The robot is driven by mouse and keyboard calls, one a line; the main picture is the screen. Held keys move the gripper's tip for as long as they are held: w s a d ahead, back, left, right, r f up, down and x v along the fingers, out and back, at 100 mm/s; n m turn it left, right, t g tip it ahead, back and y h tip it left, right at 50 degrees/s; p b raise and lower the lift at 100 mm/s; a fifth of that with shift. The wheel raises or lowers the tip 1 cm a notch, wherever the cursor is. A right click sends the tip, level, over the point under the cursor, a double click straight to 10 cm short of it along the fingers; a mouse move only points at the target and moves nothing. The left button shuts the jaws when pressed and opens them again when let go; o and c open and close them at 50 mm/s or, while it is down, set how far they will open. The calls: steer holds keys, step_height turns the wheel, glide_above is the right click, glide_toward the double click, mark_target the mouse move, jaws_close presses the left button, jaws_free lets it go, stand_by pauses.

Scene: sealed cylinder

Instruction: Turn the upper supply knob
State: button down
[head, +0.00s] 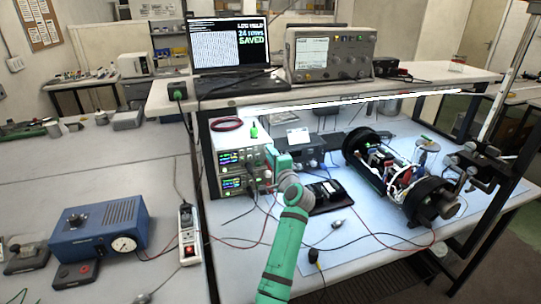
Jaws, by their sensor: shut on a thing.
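Two stacked power supplies stand under the shelf at centre left in the head view. The upper supply (232,159) and the lower supply (233,185) both have lit displays. My green arm reaches up from the bottom, and my gripper (268,161) is at the right part of the upper supply's front. It is shut on the upper supply knob, which the gripper and wrist hide. The fingertips are too small to make out clearly.
Red and black leads hang from the supplies across the bench. A black meter (325,192) lies right of my wrist. An opened cylinder assembly (395,172) lies farther right. A blue box with a gauge (98,228) and a power strip (188,232) are at left.

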steer(key=shift+d+r+m, duration=0.1)
steer(key=shift+m, duration=1.5)
steer(key=c, duration=1.5)
jaws_free()
steer(key=shift+c, duration=0.2)
steer(key=v, duration=1)
steer(key=shift+s, duration=0.4)
steer(key=shift+d, duration=0.15)
